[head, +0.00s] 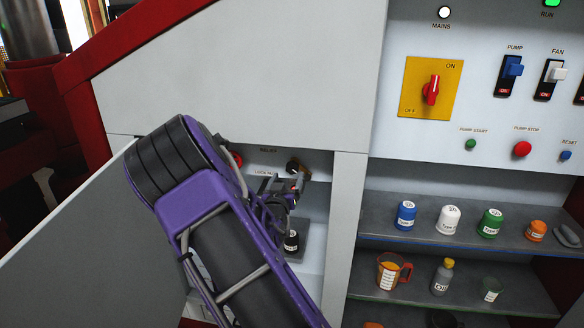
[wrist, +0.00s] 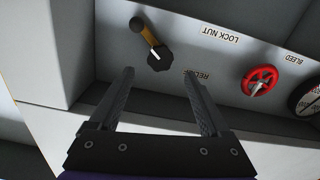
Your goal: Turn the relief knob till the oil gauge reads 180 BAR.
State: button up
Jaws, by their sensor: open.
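My gripper (wrist: 160,76) is open and empty. Its fingertips are spread to either side of the knob in the wrist picture, apart from it, with the knob just beyond them. The oil gauge (wrist: 307,97) is cut off at the right edge of the wrist view, and its reading cannot be told.
A red bleed handwheel (wrist: 262,80) sits between the knob and the gauge. In the head view, a bay wall (head: 345,215) stands right of my gripper. An open door panel (head: 60,225) is at the left. Shelves (head: 385,237) with bottles and jars are at the right.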

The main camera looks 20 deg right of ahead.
aim_at(292, 168)
jog(key=x, duration=0.7)
jog(key=shift+w+d, duration=0.1)
grip_shut()
